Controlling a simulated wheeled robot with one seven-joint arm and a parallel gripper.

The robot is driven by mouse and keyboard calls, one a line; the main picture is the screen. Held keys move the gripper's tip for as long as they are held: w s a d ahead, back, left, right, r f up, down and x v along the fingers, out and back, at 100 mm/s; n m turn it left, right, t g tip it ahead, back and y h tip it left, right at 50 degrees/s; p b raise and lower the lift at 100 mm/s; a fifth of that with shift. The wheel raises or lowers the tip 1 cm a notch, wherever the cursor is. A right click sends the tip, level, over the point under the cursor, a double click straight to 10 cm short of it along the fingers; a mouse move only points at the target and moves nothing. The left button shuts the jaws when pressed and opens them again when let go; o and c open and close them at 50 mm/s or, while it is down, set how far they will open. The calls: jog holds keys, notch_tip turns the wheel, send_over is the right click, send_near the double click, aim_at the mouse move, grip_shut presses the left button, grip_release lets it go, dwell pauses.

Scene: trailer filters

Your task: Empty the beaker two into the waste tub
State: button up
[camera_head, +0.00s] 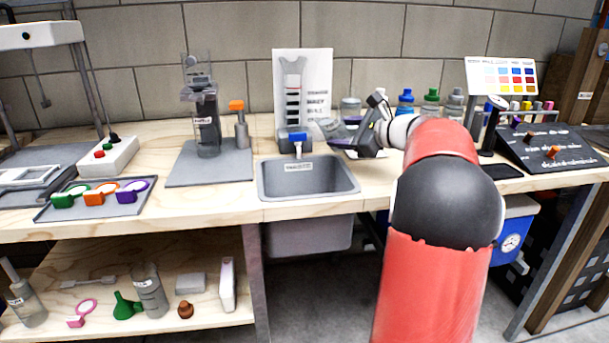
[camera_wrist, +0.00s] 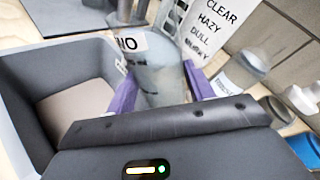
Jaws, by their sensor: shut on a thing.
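My gripper (camera_head: 338,141) is shut on a clear beaker (camera_wrist: 160,72), with a purple finger on each side of it. The beaker's label shows "WO", the rest cut off. In the head view the beaker (camera_head: 322,130) is small and partly hidden by the gripper; it looks tilted to the left, but its contents cannot be made out. The waste tub (camera_head: 308,184) is the grey basin set into the bench, with a white label inside. The beaker is just above and behind its back right edge. In the wrist view the tub (camera_wrist: 24,75) lies left of the beaker, with a pale floor.
A blue-and-white fitting (camera_head: 293,139) stands at the tub's back edge, before a sign board (camera_head: 315,70). A clear jar (camera_wrist: 245,68) and several colour-capped bottles (camera_head: 431,97) stand right of the beaker. A grey mat (camera_head: 205,168) with a dark cylinder lies left of the tub.

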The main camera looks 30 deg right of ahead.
jog(key=shift+a+f+n, duration=0.1)
jog(key=shift+a+n, duration=0.1)
jog(key=shift+n, duration=0.1)
jog(key=shift+f+n+h+b, duration=0.25)
jog(key=shift+n+b, duration=0.35)
jog(key=shift+b, duration=1.05)
jog(key=shift+d+f+n+t+h+b, duration=0.2)
jog(key=shift+n+b, duration=0.4)
jog(key=shift+b, duration=0.5)
jog(key=shift+a+n+t+h+b, duration=0.1)
jog(key=shift+n+h+b, duration=0.15)
jog(key=shift+n+b, duration=0.6)
jog(key=shift+f+n+h+b, duration=0.25)
jog(key=shift+n+h+b, duration=0.25)
jog(key=shift+b, duration=1.45)
jog(key=shift+s+a+f+n+t+b, duration=0.15)
jog(key=shift+a+n+b, duration=0.3)
jog(key=shift+b, duration=0.55)
jog(key=shift+s+a+f+n+t+b, duration=0.15)
jog(key=shift+a+n+b, duration=0.25)
jog(key=shift+b, duration=0.55)
